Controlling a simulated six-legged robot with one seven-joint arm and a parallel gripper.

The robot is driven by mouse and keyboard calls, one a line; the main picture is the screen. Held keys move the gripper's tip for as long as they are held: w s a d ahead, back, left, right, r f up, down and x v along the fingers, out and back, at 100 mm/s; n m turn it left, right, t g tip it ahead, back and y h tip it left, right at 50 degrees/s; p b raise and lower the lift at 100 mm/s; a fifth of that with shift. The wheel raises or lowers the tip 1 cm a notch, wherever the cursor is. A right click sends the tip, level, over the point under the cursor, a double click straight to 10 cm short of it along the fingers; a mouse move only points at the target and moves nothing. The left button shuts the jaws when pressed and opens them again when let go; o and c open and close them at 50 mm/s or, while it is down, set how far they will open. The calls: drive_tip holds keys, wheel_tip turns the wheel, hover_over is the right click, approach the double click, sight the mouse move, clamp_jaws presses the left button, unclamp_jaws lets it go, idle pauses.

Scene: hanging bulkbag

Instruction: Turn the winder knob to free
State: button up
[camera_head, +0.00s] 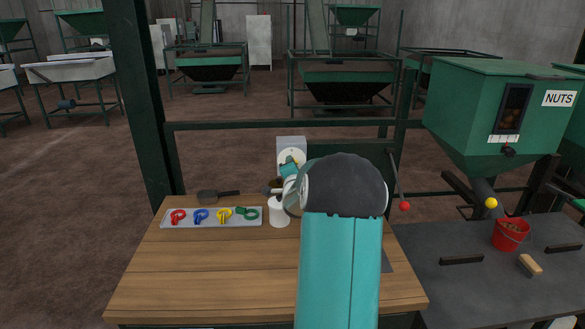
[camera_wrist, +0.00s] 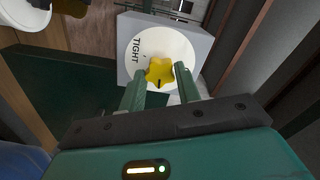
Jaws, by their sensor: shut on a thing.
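The winder is a grey box (camera_head: 291,144) with a round white dial at the back of the wooden bench. In the wrist view its white dial (camera_wrist: 143,40) carries the word TIGHT at the upper left. A yellow star-shaped knob (camera_wrist: 160,73) sits at the dial's middle, with a dark mark on it near its lower edge. My gripper (camera_wrist: 160,80) is shut on the knob, one green finger on each side. In the head view my arm hides most of the gripper and the knob. The word FREE is not visible.
A grey tray (camera_head: 168,223) holds red, blue, yellow and green clips. A white cup (camera_head: 279,213) stands beside my arm. A red-tipped lever (camera_head: 404,206) is right of the arm. A red bucket (camera_head: 510,235) and a brush (camera_head: 530,265) are on the dark table. The bench front left is clear.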

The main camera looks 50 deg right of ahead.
drive_tip(key=shift+r+n, duration=0.1)
drive_tip(key=shift+n, duration=8.2)
drive_tip(key=o, duration=1)
drive_tip(key=v, duration=1.3)
drive_tip(key=shift+s+a, duration=0.3)
